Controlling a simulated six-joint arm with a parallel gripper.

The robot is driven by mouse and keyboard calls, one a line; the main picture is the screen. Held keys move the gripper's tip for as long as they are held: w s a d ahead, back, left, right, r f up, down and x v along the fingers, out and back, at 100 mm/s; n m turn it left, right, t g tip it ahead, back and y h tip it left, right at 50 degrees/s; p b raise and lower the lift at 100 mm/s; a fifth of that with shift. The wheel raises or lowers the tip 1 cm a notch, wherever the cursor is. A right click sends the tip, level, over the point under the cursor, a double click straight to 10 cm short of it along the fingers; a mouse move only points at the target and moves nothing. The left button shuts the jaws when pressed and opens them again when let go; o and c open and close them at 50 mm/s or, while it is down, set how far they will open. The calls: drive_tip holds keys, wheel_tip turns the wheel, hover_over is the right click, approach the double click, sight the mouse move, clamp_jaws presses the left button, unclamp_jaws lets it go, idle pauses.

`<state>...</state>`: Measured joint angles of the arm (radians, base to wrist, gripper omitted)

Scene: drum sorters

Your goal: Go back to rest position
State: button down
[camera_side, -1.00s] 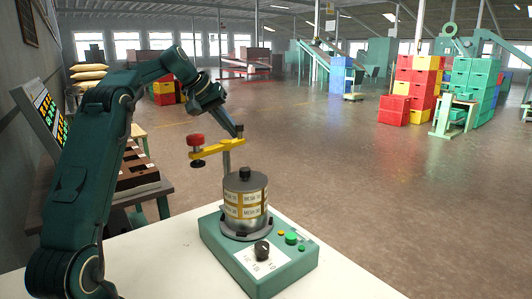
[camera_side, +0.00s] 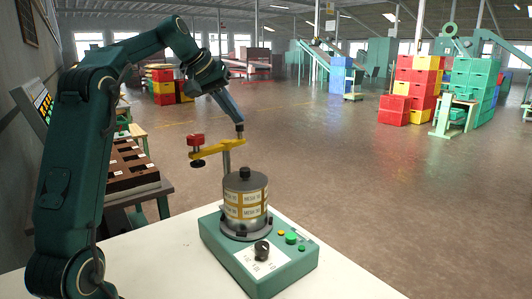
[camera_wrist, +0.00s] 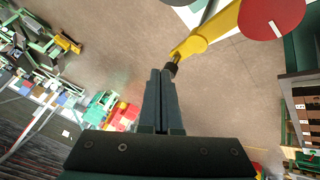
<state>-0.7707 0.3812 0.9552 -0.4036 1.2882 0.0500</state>
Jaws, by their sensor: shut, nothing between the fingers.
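My gripper (camera_side: 239,130) hangs pointing down above and a little left of the sieve drum in the side view, close to the post of the yellow clamp arm. In the wrist view its two dark fingers (camera_wrist: 160,75) lie together with nothing between them. The metal drum (camera_side: 245,205) with yellow-and-white mesh labels and a black top knob stands upright on the green machine base (camera_side: 285,272). The yellow clamp arm (camera_side: 218,150) with a red knob (camera_side: 195,140) sits on a post behind the drum. The clamp arm also shows at upper right in the wrist view (camera_wrist: 215,25).
The machine stands on a white table (camera_side: 160,262). A dark slotted rack (camera_side: 130,170) on a bench stands to the left, partly behind my arm. Stacked red and yellow crates (camera_side: 415,90) are far off across open floor.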

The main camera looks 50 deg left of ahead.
drive_tip(key=s+d+f+m, duration=0.1)
drive_tip(key=s+d+m, duration=0.15)
drive_tip(key=d, duration=0.75)
drive_tip(key=s+d+f+m+g, duration=0.1)
drive_tip(key=s+d+f+m, duration=0.2)
drive_tip(key=s+d+f, duration=0.45)
drive_tip(key=s+d+f+m+g, duration=0.1)
drive_tip(key=s+d+f+m, duration=0.3)
drive_tip(key=s, duration=0.7)
drive_tip(key=w+a+r+n+g+y, duration=0.1)
drive_tip(key=w+a+r+n+y, duration=0.15)
drive_tip(key=w+a+r, duration=0.4)
drive_tip(key=w+a+r+n+y, duration=0.2)
drive_tip(key=w+a+r+y, duration=0.15)
drive_tip(key=r, duration=0.55)
drive_tip(key=s+a+x, duration=0.1)
drive_tip(key=x, duration=1.1)
drive_tip(key=shift+a+r+g, duration=0.2)
drive_tip(key=shift+r+g, duration=0.1)
